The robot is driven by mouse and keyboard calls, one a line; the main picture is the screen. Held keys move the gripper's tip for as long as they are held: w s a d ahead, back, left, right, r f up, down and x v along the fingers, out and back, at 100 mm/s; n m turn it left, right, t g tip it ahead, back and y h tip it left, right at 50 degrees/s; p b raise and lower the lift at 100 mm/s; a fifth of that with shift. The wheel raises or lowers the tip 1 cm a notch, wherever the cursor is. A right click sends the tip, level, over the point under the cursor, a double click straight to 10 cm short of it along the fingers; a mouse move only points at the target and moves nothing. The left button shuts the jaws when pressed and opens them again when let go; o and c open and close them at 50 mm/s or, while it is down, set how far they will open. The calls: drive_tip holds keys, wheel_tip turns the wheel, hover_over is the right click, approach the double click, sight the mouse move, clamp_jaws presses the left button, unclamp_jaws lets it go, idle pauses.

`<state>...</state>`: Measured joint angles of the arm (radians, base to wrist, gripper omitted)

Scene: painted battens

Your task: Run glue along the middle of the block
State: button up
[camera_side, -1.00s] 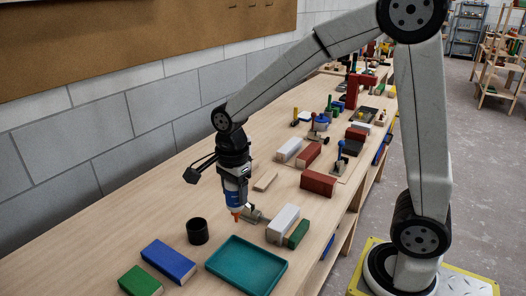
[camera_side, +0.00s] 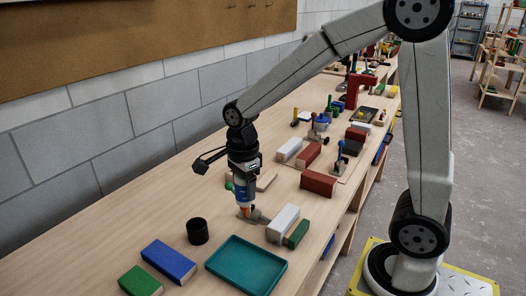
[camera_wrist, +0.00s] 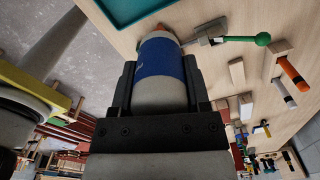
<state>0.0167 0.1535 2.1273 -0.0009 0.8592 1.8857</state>
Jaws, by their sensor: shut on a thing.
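My gripper (camera_side: 243,182) is shut on a blue and white glue bottle (camera_side: 243,197), held nearly upright with its orange nozzle down. The bottle also fills the middle of the wrist view (camera_wrist: 161,58), between the two jaws. The nozzle is low over the bench, beside or above a small grey clamp (camera_side: 258,217); I cannot tell whether it touches anything. The clamp has a green ball handle (camera_wrist: 263,38). Several blocks lie around: white (camera_side: 283,222), small green (camera_side: 297,234), blue (camera_side: 168,261) and red (camera_side: 319,183). Which block is meant is unclear, and no glue line shows.
A teal tray (camera_side: 246,265) and a black cup (camera_side: 197,231) stand in front of my gripper. A pale wood strip (camera_side: 267,181) lies behind it. More blocks and tools crowd the far bench. The bench's left side is mostly clear.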

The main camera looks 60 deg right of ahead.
drive_tip(key=s+d+m, duration=0.4)
drive_tip(key=d+m, duration=0.3)
drive_tip(key=shift+s+d+r, duration=0.15)
drive_tip(key=shift+s+d, duration=0.05)
drive_tip(key=shift+d, duration=0.1)
drive_tip(key=f, duration=0.8)
drive_tip(key=shift+d, duration=4.95)
drive_tip(key=shift+a, duration=5)
wheel_tip(320, 180, up, 8)
